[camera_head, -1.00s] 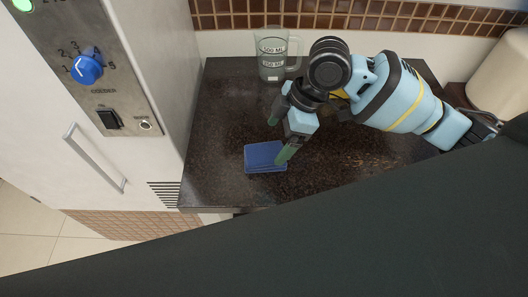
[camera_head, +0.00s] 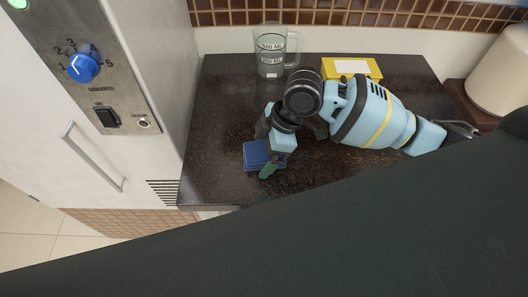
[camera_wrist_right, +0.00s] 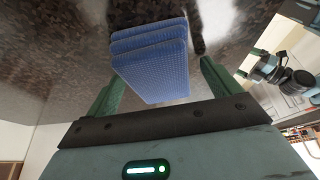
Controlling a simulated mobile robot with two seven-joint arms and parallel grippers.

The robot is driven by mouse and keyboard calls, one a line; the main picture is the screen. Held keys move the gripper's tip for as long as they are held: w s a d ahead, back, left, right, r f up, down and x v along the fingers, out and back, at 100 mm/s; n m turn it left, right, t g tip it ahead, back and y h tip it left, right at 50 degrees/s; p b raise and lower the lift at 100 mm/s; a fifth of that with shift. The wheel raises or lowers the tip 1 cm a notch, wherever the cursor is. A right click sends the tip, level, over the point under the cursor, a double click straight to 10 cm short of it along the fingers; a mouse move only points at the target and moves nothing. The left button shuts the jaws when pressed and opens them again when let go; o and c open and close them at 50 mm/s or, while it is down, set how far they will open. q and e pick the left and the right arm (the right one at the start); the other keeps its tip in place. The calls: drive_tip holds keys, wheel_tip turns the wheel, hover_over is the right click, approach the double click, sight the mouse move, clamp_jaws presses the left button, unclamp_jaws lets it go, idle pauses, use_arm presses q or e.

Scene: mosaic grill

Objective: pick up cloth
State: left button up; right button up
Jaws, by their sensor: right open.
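The cloth (camera_head: 254,154) is a small blue folded stack lying on the dark countertop near its front left part. In the right wrist view the cloth (camera_wrist_right: 150,58) shows its layered edge and lies between the two green fingers. My right gripper (camera_head: 266,160) is at the cloth in the head view, and its hand covers part of the cloth. In the right wrist view the right gripper (camera_wrist_right: 160,88) is open, with a finger on each side of the cloth. Whether the fingers touch it cannot be told. My left gripper is not in view.
A clear measuring jug (camera_head: 271,52) stands at the back of the dark countertop (camera_head: 215,110). A yellow box (camera_head: 350,68) lies behind my right arm. A white appliance with a blue knob (camera_head: 84,67) borders the counter on the left. A beige cylinder (camera_head: 502,72) stands at right.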

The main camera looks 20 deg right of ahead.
drive_tip(key=shift+f, duration=0.2)
drive_tip(key=shift+c, duration=0.4)
drive_tip(key=c, duration=1)
